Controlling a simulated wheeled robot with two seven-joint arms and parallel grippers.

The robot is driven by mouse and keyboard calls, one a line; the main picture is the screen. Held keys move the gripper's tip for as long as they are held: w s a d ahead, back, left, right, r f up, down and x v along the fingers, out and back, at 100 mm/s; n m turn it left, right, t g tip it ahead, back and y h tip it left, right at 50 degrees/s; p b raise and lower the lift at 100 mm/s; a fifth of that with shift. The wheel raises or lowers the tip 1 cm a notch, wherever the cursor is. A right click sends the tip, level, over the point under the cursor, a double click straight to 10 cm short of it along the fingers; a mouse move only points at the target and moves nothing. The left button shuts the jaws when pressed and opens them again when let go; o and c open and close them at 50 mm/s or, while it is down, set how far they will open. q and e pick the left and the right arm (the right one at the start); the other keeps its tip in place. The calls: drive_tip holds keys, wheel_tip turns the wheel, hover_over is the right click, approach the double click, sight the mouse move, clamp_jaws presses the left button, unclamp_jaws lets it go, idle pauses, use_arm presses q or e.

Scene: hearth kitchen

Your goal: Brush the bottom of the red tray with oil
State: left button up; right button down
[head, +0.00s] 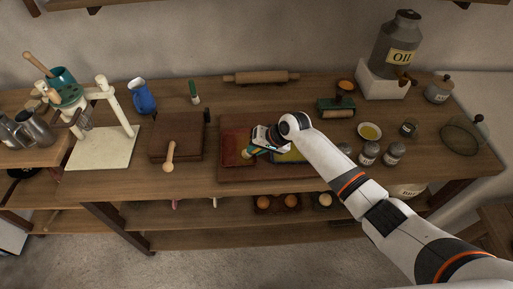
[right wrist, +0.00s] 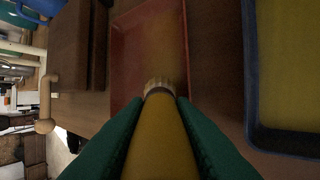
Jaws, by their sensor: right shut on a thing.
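The red tray (head: 236,133) lies on a brown board in the middle of the counter; its reddish floor also shows in the right wrist view (right wrist: 140,50), with a yellowish tint toward one side. My right gripper (head: 248,153) is over the tray's near part. It is shut on the brush, whose yellow handle (right wrist: 160,135) lies between the green fingers in the right wrist view. The brush head points down into the tray; I cannot tell whether the bristles touch the bottom. A small bowl of yellow oil (head: 369,131) stands to the right. My left gripper is out of view.
A blue-rimmed tray with yellow contents (right wrist: 255,100) lies right beside the red tray. The oil can (head: 400,45), a rolling pin (head: 260,77) and shakers (head: 369,152) stand around.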

drive_tip(key=w+b, duration=0.2)
drive_tip(key=shift+w+a+f, duration=0.1)
drive_tip(key=shift+w+f, duration=0.05)
drive_tip(key=shift+w, duration=0.65)
drive_tip(key=w+b, duration=0.2)
drive_tip(key=b, duration=0.1)
drive_tip(key=shift+w, duration=0.25)
drive_tip(key=shift+w+a+b, duration=0.1)
drive_tip(key=shift+w+b, duration=0.55)
drive_tip(key=shift+b, duration=0.15)
drive_tip(key=shift+a, duration=0.4)
drive_tip(key=shift+s+a, duration=0.1)
drive_tip(key=shift+a, duration=1.65)
drive_tip(key=shift+s+r+p, duration=0.25)
drive_tip(key=shift+s+p, duration=0.2)
drive_tip(key=shift+p, duration=0.45)
drive_tip(key=s+p, duration=0.2)
drive_tip(key=p, duration=0.1)
drive_tip(key=shift+s+d+p, duration=0.1)
drive_tip(key=shift+s+p, duration=0.15)
drive_tip(key=shift+p, duration=0.1)
drive_tip(key=shift+s+f+p, duration=0.25)
drive_tip(key=shift+s+p, duration=0.05)
drive_tip(key=shift+s, duration=0.05)
